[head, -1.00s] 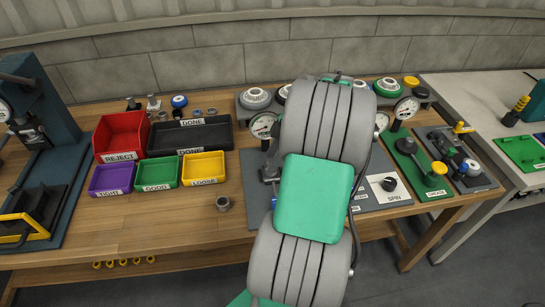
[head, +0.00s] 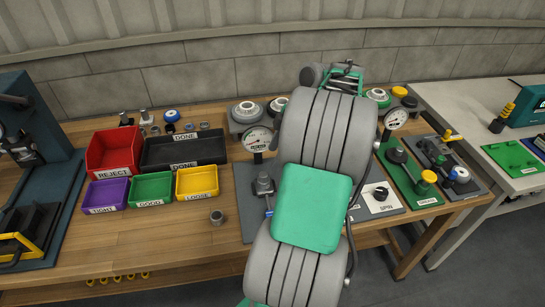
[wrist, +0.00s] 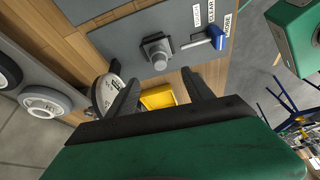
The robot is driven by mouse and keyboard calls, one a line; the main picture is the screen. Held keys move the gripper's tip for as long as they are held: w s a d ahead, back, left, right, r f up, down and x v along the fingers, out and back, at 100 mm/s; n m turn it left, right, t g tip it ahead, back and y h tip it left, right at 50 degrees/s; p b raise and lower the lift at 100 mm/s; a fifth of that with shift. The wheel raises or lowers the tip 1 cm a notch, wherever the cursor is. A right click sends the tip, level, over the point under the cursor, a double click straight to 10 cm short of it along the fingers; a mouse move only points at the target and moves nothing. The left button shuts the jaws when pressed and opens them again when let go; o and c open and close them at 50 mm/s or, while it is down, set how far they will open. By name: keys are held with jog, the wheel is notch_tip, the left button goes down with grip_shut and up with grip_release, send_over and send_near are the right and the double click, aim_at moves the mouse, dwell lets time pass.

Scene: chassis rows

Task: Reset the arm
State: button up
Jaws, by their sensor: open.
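My arm (head: 312,215) rises through the middle of the head view, grey with a green panel, and covers part of the workbench. Its far end shows above the upper grey segment in the head view, over the back of the bench; the fingers are not clear there. In the wrist view my gripper (wrist: 160,92) has its two dark fingers spread apart, with nothing held between them. A yellow bin (wrist: 158,100) shows beyond the gap between the fingers. The gauge (wrist: 108,92) is partly behind the left finger.
Red (head: 113,151), black (head: 183,150), purple (head: 107,194), green (head: 151,188) and yellow (head: 197,181) bins stand on the bench's left. A small metal part (head: 216,217) lies in front. A dial gauge (head: 257,139), a SPIN panel (head: 381,199) and a green fixture (head: 412,178) flank my arm.

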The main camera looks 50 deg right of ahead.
dwell(0.3)
jog(key=w+a+r+m+h, duration=0.1)
jog(key=w+a+m, duration=0.15)
jog(key=a, duration=0.75)
jog(key=w+a+r+m+h, duration=0.1)
jog(key=w+a+m, duration=0.15)
jog(key=a, duration=0.75)
jog(key=s+a+f+m+h, duration=0.1)
jog(key=s+a+f+m, duration=0.1)
jog(key=s+a+m, duration=0.3)
jog(key=s+a, duration=0.3)
jog(key=a, duration=0.3)
jog(key=shift+f, duration=0.2)
jog(key=shift+c, duration=0.2)
